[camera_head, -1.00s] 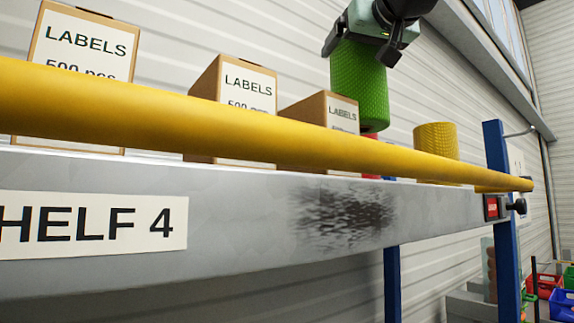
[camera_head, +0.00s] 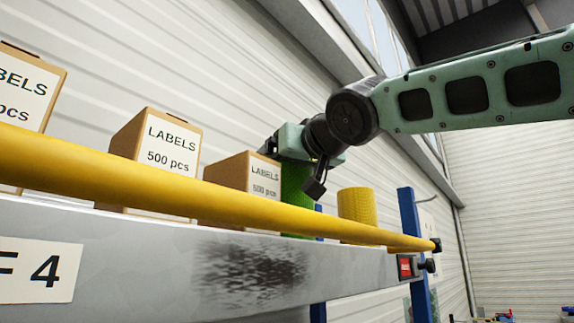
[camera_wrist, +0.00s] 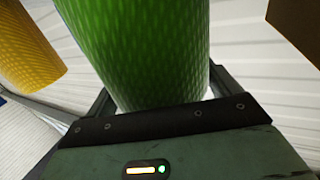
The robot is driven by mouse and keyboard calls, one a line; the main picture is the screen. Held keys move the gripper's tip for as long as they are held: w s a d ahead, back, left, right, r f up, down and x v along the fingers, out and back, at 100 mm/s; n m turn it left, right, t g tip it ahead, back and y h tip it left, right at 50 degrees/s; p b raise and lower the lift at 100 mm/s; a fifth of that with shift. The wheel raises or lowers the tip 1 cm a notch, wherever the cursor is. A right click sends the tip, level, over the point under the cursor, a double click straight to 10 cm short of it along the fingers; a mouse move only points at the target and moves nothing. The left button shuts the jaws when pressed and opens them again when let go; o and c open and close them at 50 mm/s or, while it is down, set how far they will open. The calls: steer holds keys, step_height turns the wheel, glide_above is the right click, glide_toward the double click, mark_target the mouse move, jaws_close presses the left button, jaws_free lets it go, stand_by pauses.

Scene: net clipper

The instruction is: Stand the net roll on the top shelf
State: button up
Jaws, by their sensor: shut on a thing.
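The green net roll (camera_head: 296,184) is upright in the head view, between the smallest labels box and a yellow roll. My gripper (camera_head: 297,158) is shut on it near its top. The yellow bar crosses in front of the roll, and a little green shows below the bar at the shelf's edge. Whether its base touches the shelf (camera_head: 150,258) is hidden. In the wrist view the green roll (camera_wrist: 140,45) fills the space between my fingers.
The yellow roll (camera_head: 357,206) stands just right of the green one. Cardboard labels boxes (camera_head: 250,185) stand to the left. The yellow bar (camera_head: 180,195) runs along the shelf front to a blue post (camera_head: 408,220). A corrugated wall is behind.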

steer(key=o, duration=1.4)
steer(key=shift+f, duration=0.1)
steer(key=b+v, duration=0.4)
steer(key=v, duration=0.8)
